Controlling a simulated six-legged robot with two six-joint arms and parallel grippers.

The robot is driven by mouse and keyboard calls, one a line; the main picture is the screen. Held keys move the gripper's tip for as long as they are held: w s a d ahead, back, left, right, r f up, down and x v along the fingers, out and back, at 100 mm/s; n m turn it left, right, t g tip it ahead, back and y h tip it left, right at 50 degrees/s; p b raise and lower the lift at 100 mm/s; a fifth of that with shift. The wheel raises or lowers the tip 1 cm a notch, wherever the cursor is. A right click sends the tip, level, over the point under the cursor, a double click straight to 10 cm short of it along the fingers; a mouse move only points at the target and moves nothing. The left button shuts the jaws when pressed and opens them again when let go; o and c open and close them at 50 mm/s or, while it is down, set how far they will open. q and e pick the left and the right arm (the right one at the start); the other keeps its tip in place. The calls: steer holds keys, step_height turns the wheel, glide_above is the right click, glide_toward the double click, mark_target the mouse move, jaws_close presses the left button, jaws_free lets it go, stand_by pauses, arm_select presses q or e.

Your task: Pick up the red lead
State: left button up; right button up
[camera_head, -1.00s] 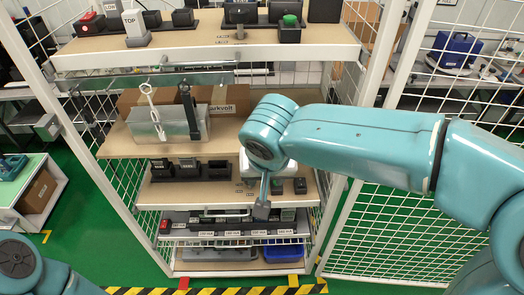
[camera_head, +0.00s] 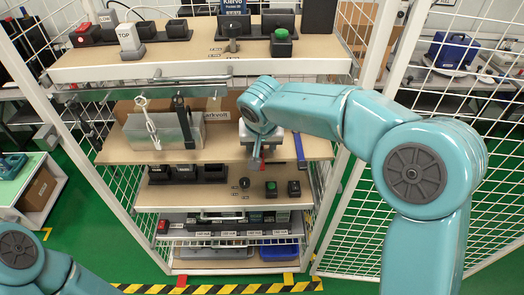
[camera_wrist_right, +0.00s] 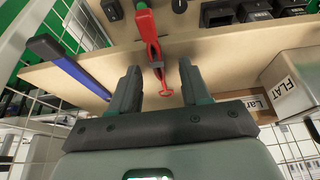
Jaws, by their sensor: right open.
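The red lead (camera_wrist_right: 147,32) shows in the right wrist view, running down the middle to a small red loop. Its loop end lies in the gap between the fingers of my right gripper (camera_wrist_right: 160,86), which are open and apart from it.
Shelves lie above and below.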

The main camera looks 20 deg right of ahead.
mark_target(262, 151)
steer(key=shift+f, duration=0.15)
stand_by(0.3)
steer(key=shift+d, duration=0.1)
jaws_close()
step_height(262, 151, up, 8)
steer(key=shift+s+f, duration=0.1)
steer(key=shift+f, duration=0.15)
steer(key=s+a+b, duration=0.2)
steer(key=s, duration=0.7)
steer(key=s+a+b, duration=0.3)
steer(key=s, duration=0.7)
steer(key=shift+a+f, duration=0.15)
steer(key=shift+a, duration=0.1)
